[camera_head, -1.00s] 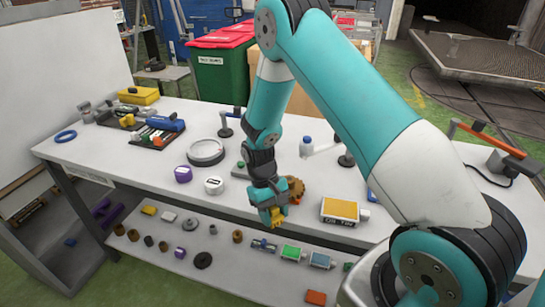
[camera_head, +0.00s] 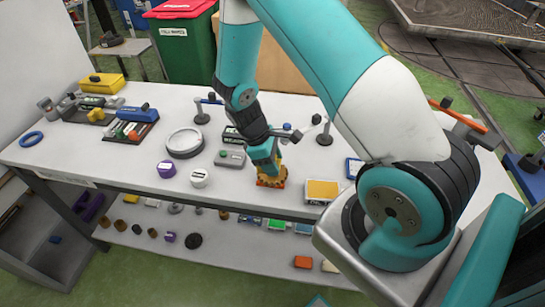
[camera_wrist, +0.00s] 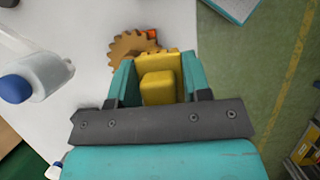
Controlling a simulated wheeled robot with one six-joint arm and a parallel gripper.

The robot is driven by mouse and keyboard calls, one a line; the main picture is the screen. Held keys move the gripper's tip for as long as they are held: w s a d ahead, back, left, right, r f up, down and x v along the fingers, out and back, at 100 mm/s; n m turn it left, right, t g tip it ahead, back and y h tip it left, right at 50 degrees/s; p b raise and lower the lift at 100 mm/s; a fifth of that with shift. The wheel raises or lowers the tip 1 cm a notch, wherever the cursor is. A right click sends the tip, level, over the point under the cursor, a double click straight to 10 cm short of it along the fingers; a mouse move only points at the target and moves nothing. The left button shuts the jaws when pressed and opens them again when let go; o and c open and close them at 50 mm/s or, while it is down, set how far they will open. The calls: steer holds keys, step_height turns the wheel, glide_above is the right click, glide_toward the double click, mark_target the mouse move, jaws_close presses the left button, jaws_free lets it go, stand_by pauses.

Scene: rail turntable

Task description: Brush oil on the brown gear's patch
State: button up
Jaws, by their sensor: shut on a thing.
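My gripper (camera_wrist: 158,78) is shut on a yellow blocky piece (camera_wrist: 158,88), whose far edge looks notched. I cannot tell from its shape whether it is a brush. The brown gear (camera_wrist: 128,48) lies on the white table just beyond the fingertips in the wrist view, partly hidden by the yellow piece. A small orange-red spot (camera_wrist: 152,34) shows at the gear's edge. In the head view, my gripper (camera_head: 266,172) is low over the table, and the gear (camera_head: 283,173) is mostly hidden behind it. I cannot tell whether the yellow piece touches the gear.
A white bottle with a blue cap (camera_wrist: 40,75) stands left of my gripper in the wrist view. A yellow-topped box (camera_head: 322,190) sits right of the gear. A white round container (camera_head: 199,178) and a purple one (camera_head: 166,169) stand left. The table's front edge is close.

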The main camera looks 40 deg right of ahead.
mark_target(274, 183)
steer(key=shift+s, duration=0.1)
steer(key=shift+f, duration=0.2)
steer(key=shift+f+b, duration=2)
steer(key=shift+f, duration=0.75)
steer(key=shift+f, duration=0.3)
steer(key=shift+d, duration=0.2)
steer(key=shift+w+d, duration=0.2)
steer(key=shift+w, duration=0.1)
steer(key=shift+s+a, duration=0.1)
steer(key=shift+a, duration=0.05)
steer(key=shift+s+a, duration=0.2)
